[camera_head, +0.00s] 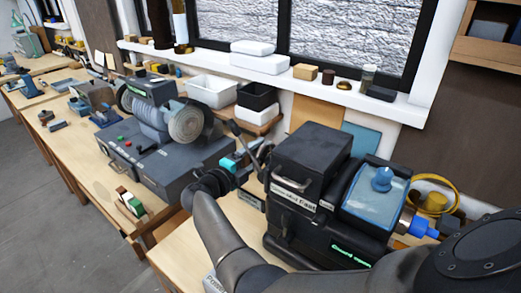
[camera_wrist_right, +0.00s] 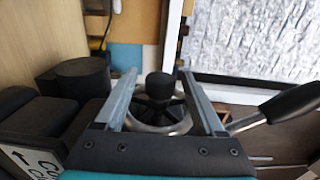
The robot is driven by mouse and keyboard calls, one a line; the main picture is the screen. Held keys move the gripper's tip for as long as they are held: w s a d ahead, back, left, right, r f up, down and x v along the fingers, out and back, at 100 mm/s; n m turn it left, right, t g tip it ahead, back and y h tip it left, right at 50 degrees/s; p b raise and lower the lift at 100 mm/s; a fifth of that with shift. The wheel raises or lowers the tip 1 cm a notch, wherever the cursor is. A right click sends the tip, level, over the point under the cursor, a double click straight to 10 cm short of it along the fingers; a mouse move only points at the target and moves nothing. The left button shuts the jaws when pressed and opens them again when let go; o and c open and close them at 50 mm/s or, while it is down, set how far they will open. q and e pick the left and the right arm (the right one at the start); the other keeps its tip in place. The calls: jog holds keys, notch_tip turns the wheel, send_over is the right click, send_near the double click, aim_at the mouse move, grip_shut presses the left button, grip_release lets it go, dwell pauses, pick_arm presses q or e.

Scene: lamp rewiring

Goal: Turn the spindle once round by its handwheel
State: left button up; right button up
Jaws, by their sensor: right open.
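The handwheel (camera_wrist_right: 172,127) shows in the right wrist view as a metal ring with a black knob (camera_wrist_right: 160,86) standing toward the camera. My right gripper (camera_wrist_right: 163,92) is open, with one finger on each side of the knob and a gap on both sides. I cannot tell whether the fingers touch the wheel's rim. In the head view my right gripper (camera_head: 248,154) is at the left end of the black machine (camera_head: 311,160). The wheel is mostly hidden there. The spindle itself cannot be made out. My left gripper is not in view.
A lever with a black grip (camera_wrist_right: 293,103) juts out right of the wheel, close to my finger. A grinder (camera_head: 150,115) on a grey base stands left of my right arm. White (camera_head: 213,90) and black bins (camera_head: 257,98) stand behind. Small things line the windowsill (camera_head: 300,86).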

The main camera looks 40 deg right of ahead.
grip_shut()
dwell(0.7)
